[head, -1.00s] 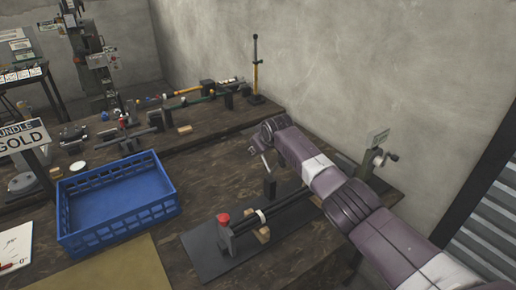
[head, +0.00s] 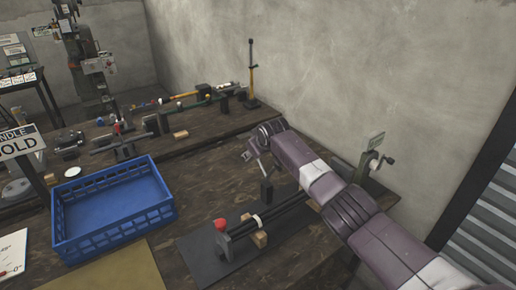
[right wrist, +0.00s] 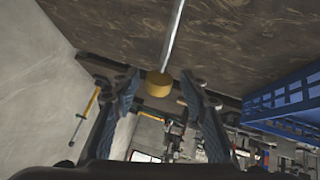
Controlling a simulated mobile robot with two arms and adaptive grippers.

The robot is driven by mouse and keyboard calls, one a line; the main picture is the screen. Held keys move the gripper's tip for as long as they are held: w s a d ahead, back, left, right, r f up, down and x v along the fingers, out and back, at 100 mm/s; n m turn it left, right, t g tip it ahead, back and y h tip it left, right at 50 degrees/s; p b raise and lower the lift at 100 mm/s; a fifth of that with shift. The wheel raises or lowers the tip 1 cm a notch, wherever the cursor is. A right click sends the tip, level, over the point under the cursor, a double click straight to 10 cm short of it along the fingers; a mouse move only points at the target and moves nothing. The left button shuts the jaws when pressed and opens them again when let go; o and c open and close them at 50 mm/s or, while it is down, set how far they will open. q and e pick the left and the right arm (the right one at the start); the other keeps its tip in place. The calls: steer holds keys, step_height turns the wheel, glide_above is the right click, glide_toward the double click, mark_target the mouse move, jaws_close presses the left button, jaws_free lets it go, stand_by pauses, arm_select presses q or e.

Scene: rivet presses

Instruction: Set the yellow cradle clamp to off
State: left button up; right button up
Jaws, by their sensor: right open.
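The yellow cradle clamp's lever is a silver rod (right wrist: 174,38) ending in a yellow knob (right wrist: 159,84) in the right wrist view. In the head view the clamp's black post (head: 266,191) stands at the back of the cradle fixture; the yellow knob is hidden there by my gripper. My right gripper (right wrist: 159,90) is open, with a finger on each side of the yellow knob and gaps to it. In the head view it (head: 252,152) is above the post. My left gripper is not in view.
A red knob (head: 221,224) sits at the near end of the fixture on a dark mat (head: 205,262). A blue crate (head: 115,236) stands to the left. A grey crank device (head: 372,165) stands to the right by the wall. A tall yellow-and-black lever (head: 251,80) rises behind.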

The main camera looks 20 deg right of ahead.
steer(key=v, duration=1.1)
steer(key=shift+s, duration=0.2)
